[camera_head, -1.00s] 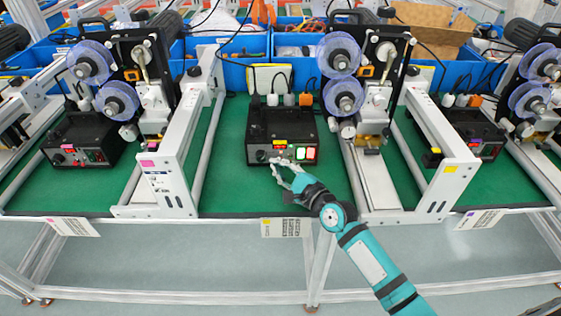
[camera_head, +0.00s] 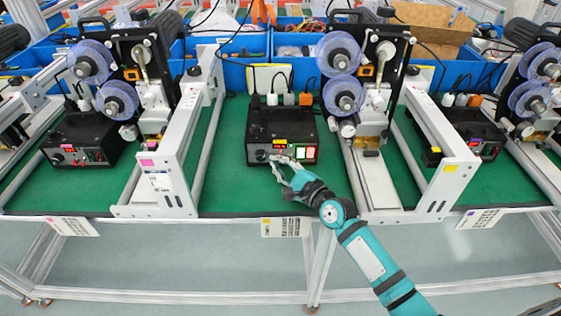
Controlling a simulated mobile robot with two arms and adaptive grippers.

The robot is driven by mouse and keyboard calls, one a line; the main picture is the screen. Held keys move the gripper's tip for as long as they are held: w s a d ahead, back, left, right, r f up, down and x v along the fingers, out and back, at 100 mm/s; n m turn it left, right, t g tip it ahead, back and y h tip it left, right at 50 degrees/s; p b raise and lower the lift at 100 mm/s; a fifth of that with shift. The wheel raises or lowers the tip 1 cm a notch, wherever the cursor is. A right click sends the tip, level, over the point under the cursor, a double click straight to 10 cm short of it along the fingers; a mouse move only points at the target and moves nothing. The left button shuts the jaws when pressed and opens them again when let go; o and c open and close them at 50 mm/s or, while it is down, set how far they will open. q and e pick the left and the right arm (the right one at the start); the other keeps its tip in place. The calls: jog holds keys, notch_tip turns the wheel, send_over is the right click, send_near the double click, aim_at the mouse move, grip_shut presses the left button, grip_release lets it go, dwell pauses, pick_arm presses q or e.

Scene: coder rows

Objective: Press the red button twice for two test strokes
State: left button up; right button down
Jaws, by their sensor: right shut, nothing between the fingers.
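The black control box (camera_head: 267,124) stands on the green bench top at the middle. The red button (camera_head: 311,153) is lit at the right end of its front panel, beside a green button (camera_head: 300,153). My right gripper (camera_head: 273,158) is shut and empty, with its fingertips at the lower left part of the panel, left of both buttons. It overlaps the panel edge in this view; whether it touches the box, I cannot tell. The red button is not covered. My left gripper is not in view.
White-framed coder machines with blue reels (camera_head: 343,94) stand on both sides of the box. Another black box (camera_head: 78,140) sits far left. Blue bins (camera_head: 238,71) line the back. The green mat (camera_head: 228,185) in front of the box is mostly clear.

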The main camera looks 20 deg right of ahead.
dwell(0.4)
jog(key=shift+s+f, duration=0.1)
jog(key=shift+s, duration=0.1)
jog(key=shift+s+p, duration=0.2)
jog(key=shift+p, duration=0.2)
jog(key=shift+s+a+p, duration=0.3)
jog(key=shift+s+p, duration=0.15)
jog(key=shift+s, duration=0.4)
jog(key=shift+s+a+p, duration=0.25)
jog(key=shift+s+p, duration=0.15)
jog(key=shift+s, duration=0.5)
jog(key=shift+s+a+p, duration=0.3)
jog(key=shift+s+p, duration=0.15)
jog(key=shift+s, duration=0.55)
